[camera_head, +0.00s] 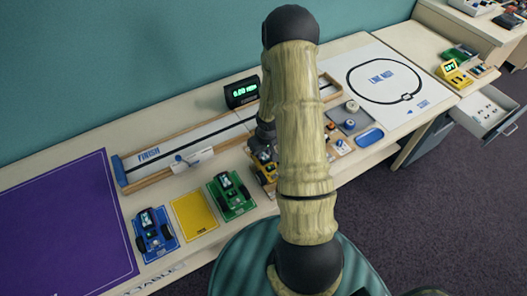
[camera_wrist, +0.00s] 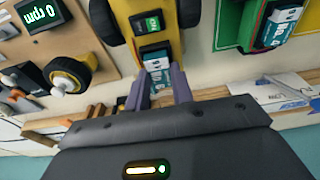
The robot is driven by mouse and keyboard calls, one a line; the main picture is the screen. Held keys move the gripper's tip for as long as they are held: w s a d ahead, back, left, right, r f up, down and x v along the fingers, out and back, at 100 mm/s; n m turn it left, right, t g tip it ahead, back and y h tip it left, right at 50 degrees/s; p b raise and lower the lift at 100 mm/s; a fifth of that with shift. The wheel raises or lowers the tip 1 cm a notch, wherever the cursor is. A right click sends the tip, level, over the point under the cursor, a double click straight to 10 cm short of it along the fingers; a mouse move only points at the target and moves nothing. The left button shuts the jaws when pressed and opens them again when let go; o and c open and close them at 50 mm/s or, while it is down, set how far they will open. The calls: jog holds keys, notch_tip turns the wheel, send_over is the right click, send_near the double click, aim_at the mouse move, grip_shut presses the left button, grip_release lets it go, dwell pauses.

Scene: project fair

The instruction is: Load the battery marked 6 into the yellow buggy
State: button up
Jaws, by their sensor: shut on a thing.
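In the head view the yellow buggy (camera_head: 268,177) stands right of the green buggy, partly hidden by my arm. My gripper (camera_wrist: 162,80) is at the end of the yellow buggy, its fingers shut on a battery (camera_wrist: 157,64) with a pale and blue-green face. The battery is at the dark bay of the buggy; I cannot tell how far in it sits. Its number is not clearly readable.
The green buggy (camera_wrist: 231,25) holds a battery (camera_wrist: 281,24). A blue buggy (camera_head: 154,232) stands left of a yellow mat (camera_head: 194,215). A long track (camera_head: 145,172) with a display (camera_head: 241,92) lies behind. A purple mat (camera_head: 65,225) covers the left end of the table.

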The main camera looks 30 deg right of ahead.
jog(key=shift+f, duration=0.35)
dwell(1.3)
jog(key=o, duration=1.1)
jog(key=shift+c, duration=0.2)
jog(key=shift+o, duration=0.4)
jog(key=o, duration=0.3)
jog(key=shift+r+p, duration=2.75)
jog(key=shift+r, duration=0.3)
